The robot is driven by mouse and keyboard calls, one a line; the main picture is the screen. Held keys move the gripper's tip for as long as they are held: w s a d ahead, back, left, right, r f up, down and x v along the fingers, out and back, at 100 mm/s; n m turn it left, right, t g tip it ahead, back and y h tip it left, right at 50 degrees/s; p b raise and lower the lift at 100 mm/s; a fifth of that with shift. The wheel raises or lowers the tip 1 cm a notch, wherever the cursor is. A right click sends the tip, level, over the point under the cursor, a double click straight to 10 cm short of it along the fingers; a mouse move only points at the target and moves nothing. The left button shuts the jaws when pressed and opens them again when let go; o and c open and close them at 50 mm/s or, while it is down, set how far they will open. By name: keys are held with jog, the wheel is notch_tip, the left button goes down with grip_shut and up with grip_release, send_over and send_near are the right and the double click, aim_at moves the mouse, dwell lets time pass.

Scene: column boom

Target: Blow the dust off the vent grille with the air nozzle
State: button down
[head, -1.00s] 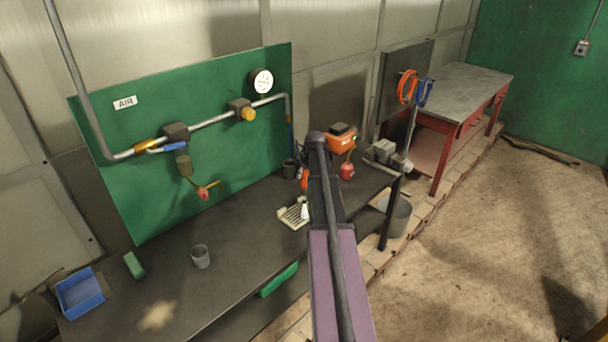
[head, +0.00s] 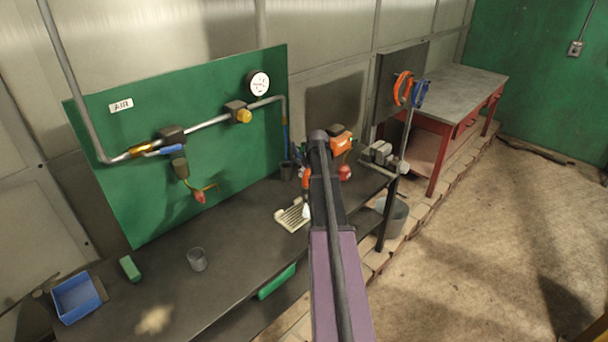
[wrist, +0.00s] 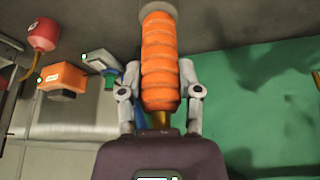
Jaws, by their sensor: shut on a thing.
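The vent grille (head: 292,215), cream and slotted, lies on the dark bench left of my arm; its right end is partly hidden. My gripper (wrist: 160,100) is shut on an orange ribbed thing (wrist: 160,62) with a grey end, which appears to be the air nozzle. In the head view an orange part of it (head: 305,179) shows beside my arm. A small white tip (head: 306,211) shows at the grille's right end; whether it touches is unclear. My arm hides most of the gripper in the head view. Dust on the grille is too small to tell.
A grey cup (head: 197,260), a blue bin (head: 77,298), a green block (head: 130,268) and a pale patch (head: 154,320) are on the bench (head: 240,235). Pipework with a gauge (head: 258,83) is on the green panel. An orange box (head: 341,141) and vise (head: 381,153) stand beyond.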

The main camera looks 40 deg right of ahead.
jog(key=shift+w+d, duration=0.1)
jog(key=shift+d, duration=0.75)
jog(key=shift+w, duration=0.1)
dwell(0.7)
jog(key=shift+w+a, duration=0.15)
jog(key=shift+w, duration=1.6)
jog(key=shift+a, duration=0.15)
dwell(0.4)
jog(key=shift+s+a, duration=0.15)
jog(key=shift+a, duration=2.1)
